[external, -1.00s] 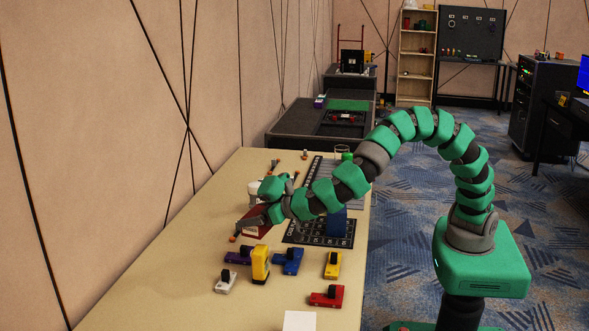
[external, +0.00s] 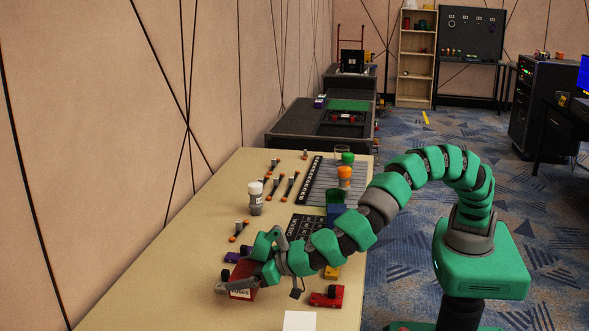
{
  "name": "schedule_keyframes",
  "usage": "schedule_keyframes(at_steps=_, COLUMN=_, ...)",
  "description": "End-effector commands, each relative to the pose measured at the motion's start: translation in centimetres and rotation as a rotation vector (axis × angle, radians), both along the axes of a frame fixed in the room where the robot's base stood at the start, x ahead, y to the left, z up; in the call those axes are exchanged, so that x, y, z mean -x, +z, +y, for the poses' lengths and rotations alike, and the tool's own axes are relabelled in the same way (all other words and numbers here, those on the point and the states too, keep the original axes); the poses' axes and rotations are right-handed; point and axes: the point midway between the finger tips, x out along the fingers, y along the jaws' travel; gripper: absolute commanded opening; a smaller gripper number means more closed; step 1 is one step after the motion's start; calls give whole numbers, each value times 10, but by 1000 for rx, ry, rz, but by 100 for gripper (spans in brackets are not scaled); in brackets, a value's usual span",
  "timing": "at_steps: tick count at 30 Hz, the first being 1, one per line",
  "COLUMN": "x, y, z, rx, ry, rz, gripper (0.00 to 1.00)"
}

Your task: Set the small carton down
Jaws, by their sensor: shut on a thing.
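My gripper (external: 238,284) is shut on a small dark red carton (external: 243,294) with a white label at its lower part. The carton is held tilted, over or near the near left part of the tan table (external: 150,298). I cannot tell whether the carton touches the table.
A purple block (external: 237,257) lies just behind the carton, and a red one (external: 327,296) to its right. A yellow one (external: 331,272) is partly hidden by my arm. A white-capped bottle (external: 255,198) stands farther back. The table's left side is clear.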

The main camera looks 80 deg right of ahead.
Motion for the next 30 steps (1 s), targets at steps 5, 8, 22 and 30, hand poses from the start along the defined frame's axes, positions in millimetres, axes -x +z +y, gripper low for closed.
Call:
schedule_keyframes(at_steps=5, x=1, y=-26, z=0, rx=0, ry=0, rz=1, gripper=66)
schedule_keyframes(at_steps=8, x=0, y=-32, z=0, rx=-1, ry=0, rz=1, gripper=66)
schedule_keyframes(at_steps=22, x=0, y=-62, z=0, rx=-1, ry=0, rz=0, gripper=66)
schedule_keyframes(at_steps=30, x=0, y=-64, z=-1, rx=-1, ry=0, rz=0, gripper=100)
